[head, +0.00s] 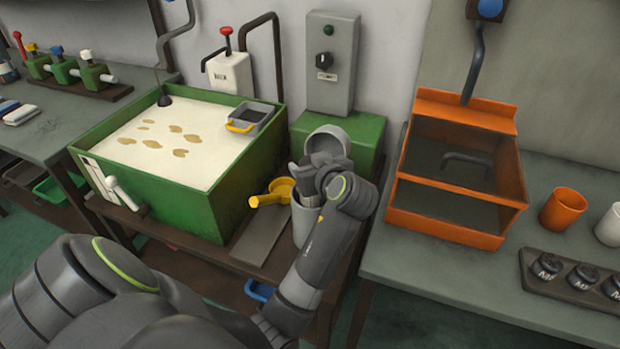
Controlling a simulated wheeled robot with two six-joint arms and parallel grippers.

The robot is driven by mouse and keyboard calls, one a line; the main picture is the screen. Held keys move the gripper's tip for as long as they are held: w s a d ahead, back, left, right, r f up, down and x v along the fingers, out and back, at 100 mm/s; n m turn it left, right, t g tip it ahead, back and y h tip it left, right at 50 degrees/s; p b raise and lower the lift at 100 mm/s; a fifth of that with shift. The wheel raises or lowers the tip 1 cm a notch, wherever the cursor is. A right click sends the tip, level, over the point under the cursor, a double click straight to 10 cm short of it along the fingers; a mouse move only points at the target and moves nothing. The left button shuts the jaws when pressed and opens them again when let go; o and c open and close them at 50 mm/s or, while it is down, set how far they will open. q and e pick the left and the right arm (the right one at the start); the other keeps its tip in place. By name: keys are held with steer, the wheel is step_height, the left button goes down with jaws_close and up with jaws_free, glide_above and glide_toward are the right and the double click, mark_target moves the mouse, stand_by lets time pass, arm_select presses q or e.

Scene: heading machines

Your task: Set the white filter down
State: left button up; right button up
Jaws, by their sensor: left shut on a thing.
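My left gripper (309,172) is in the middle of the head view, in front of the green stand. My right gripper is not in view.
A green tank (190,205) with pale liquid is at left, with a small grey tray (249,116) at its corner. A grey control box (333,60) stands behind. An orange open bin (455,225) and orange cup (563,208) are at right.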

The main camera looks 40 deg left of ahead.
arm_select(q)
step_height(320, 180, down, 3)
steer(key=shift+f, duration=0.15)
steer(key=shift+f+b, duration=0.4)
steer(key=shift+f, duration=0.15)
steer(key=o, duration=0.7)
steer(key=shift+o, duration=0.2)
steer(key=shift+r, duration=0.1)
